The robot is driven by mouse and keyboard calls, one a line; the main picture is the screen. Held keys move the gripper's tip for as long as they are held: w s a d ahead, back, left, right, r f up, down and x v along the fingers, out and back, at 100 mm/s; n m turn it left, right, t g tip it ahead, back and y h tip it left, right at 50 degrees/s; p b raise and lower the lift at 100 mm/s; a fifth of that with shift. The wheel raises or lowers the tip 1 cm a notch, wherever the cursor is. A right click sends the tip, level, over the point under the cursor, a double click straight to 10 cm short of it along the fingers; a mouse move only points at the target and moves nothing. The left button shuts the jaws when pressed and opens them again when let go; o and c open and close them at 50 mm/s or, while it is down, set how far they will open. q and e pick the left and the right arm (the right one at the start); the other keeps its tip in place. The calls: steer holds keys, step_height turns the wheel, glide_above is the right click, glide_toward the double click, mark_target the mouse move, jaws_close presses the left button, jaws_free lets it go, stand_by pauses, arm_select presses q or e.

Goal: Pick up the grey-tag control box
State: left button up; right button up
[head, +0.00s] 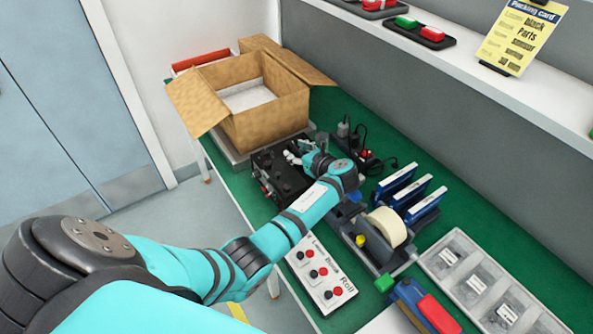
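A black control box (268,160) with knobs on top lies on the green bench mat just in front of the open carton. I cannot make out a grey tag on it, and my gripper and wrist hide part of its right side. My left gripper (303,150) is over the right rear part of this box. Its fingers are small and dark against the box, so I cannot tell whether they are open or shut, or whether they touch it. My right gripper is not in view.
An open cardboard carton (277,121) stands behind the box. To the right are a plug strip (368,160), blue folders (407,190), a tape dispenser (384,226) and a grey parts tray (468,268). A white button card (318,277) lies at the front edge. A shelf (480,62) overhangs the back.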

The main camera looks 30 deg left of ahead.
arm_select(q)
jaws_close()
stand_by(0.4)
steer(key=shift+w+r, duration=0.15)
steer(key=shift+r, duration=0.15)
